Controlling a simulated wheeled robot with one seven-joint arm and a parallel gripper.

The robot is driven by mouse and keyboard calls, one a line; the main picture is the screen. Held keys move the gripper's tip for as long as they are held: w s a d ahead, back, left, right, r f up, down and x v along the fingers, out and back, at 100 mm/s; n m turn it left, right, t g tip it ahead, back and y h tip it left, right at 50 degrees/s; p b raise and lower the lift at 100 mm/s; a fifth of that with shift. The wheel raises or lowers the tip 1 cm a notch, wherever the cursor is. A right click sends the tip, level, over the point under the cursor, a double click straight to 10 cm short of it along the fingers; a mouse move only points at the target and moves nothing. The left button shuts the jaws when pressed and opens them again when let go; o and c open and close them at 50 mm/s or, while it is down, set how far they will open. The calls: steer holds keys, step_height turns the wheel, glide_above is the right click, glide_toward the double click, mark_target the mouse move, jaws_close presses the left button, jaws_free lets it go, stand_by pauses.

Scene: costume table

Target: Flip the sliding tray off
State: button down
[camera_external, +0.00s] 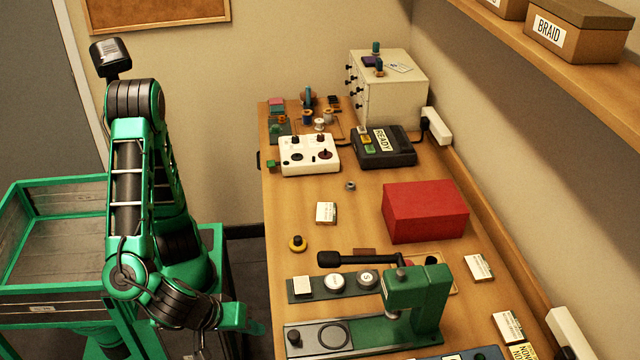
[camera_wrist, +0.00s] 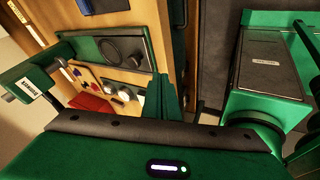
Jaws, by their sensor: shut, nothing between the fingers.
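The sliding tray (camera_external: 318,336) is a grey plate with a round ring and a black knob at its left end. It lies on the green base of a press (camera_external: 415,300) at the table's front. The tray also shows in the wrist view (camera_wrist: 118,50), above and left of my fingers. My gripper (camera_external: 246,320) is off the table's left edge, left of the tray and apart from it. In the wrist view its green fingers (camera_wrist: 163,95) are together and hold nothing.
The press's black lever (camera_external: 350,258) points left above a strip of round parts (camera_external: 334,283). A red box (camera_external: 425,212) stands behind the press. My green base and cart fill the left.

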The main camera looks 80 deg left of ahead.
steer(key=w, duration=0.1)
steer(key=w+f, duration=0.1)
steer(key=w, duration=0.1)
steer(key=w+f, duration=0.1)
steer(key=shift+w+f, duration=0.25)
steer(key=shift+w, duration=0.15)
steer(key=shift+w, duration=0.15)
glide_above(338, 337)
steer(key=shift+s, duration=0.2)
steer(key=shift+w+r, duration=0.1)
steer(key=shift+w, duration=0.1)
